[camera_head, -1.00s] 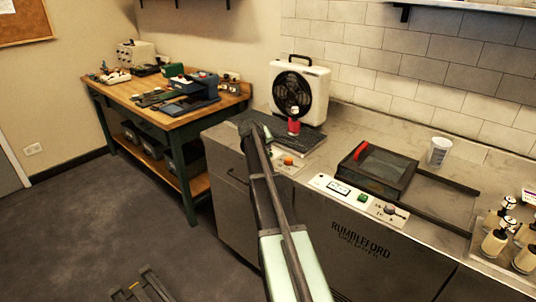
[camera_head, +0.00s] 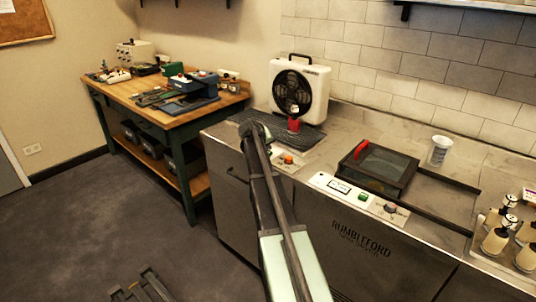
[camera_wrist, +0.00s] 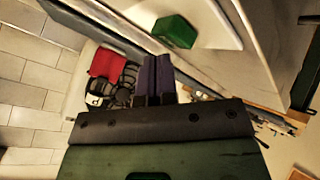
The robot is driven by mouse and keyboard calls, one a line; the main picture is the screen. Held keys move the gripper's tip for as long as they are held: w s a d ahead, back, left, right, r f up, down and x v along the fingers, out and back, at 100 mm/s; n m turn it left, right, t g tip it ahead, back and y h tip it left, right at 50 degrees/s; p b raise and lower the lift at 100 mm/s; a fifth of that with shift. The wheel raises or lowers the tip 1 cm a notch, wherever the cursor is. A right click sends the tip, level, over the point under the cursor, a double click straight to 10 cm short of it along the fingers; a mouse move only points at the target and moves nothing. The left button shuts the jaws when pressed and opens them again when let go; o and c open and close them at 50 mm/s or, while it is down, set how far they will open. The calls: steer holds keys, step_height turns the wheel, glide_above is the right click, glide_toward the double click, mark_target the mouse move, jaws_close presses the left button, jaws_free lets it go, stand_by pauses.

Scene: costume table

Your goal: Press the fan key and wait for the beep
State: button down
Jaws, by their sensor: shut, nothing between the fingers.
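A green block-like key (camera_wrist: 175,32) on a white plate shows at the top of the wrist view. I cannot tell for sure that it is the fan key. My gripper (camera_wrist: 155,82) is shut and empty, with its dark purple fingers below and left of the green key in the picture. I see no clear contact between them. A white box fan (camera_head: 299,88) stands against the wall in the head view. An orange key (camera_head: 288,159) sits on a pale plate at the counter's front edge, right of my arm. My arm hides part of that area, and my fingertips are not clear there.
A dark glass-lidded box (camera_head: 378,168), a white cup (camera_head: 439,151) and several cream bottles stand further right. A wooden workbench (camera_head: 183,118) is at the left.

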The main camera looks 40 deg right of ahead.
steer(key=shift+f+b, duration=0.45)
steer(key=shift+f, duration=0.05)
stand_by(0.6)
stand_by(0.3)
steer(key=shift+r+p, duration=0.85)
steer(key=shift+p, duration=0.05)
steer(key=shift+r, duration=0.1)
step_height(320, 180, up, 5)
steer(key=p, duration=0.5)
